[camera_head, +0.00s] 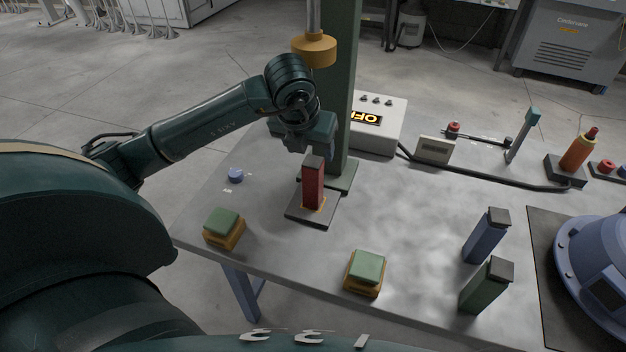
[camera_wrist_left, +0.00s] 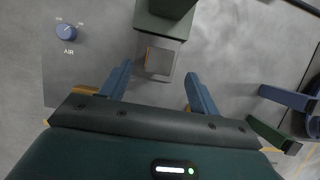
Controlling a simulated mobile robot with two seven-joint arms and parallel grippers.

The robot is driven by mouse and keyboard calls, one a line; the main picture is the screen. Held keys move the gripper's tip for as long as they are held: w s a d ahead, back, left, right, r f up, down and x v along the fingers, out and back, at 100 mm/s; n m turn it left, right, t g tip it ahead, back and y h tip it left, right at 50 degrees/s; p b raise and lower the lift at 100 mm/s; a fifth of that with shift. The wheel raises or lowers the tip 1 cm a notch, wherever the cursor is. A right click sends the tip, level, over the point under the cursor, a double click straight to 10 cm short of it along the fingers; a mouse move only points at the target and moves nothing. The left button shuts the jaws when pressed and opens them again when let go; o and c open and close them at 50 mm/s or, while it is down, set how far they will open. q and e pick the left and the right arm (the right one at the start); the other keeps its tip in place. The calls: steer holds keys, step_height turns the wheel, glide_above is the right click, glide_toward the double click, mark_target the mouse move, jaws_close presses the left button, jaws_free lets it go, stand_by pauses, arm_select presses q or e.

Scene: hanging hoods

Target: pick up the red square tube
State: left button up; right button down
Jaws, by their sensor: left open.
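The red square tube (camera_head: 313,186) has a dark grey top and stands upright on a dark base plate (camera_head: 322,217) with yellow trim, near the table's left part. My left gripper (camera_head: 307,148) is just above the tube's top, pointing down. In the left wrist view its two blue fingers (camera_wrist_left: 159,88) are spread apart, with nothing clamped between them. A grey square with an orange-brown edge shows between and beyond the fingers; I cannot make out the tube's red sides there. My right gripper is not in view.
A green column (camera_head: 343,100) stands close behind the tube. Yellow-based green buttons (camera_head: 224,222) (camera_head: 367,267) are nearer the front. A blue tube (camera_head: 484,240) and a green tube (camera_head: 482,290) stand to the right. A control box (camera_head: 377,138) is behind. The table's middle is mostly clear.

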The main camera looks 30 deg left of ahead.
mark_target(314, 160)
arm_select(q)
steer(key=shift+p+x, duration=0.3)
steer(key=shift+x, duration=2.3)
steer(key=shift+w, duration=0.1)
steer(key=shift+c, duration=0.4)
jaws_close()
steer(key=shift+r, duration=0.1)
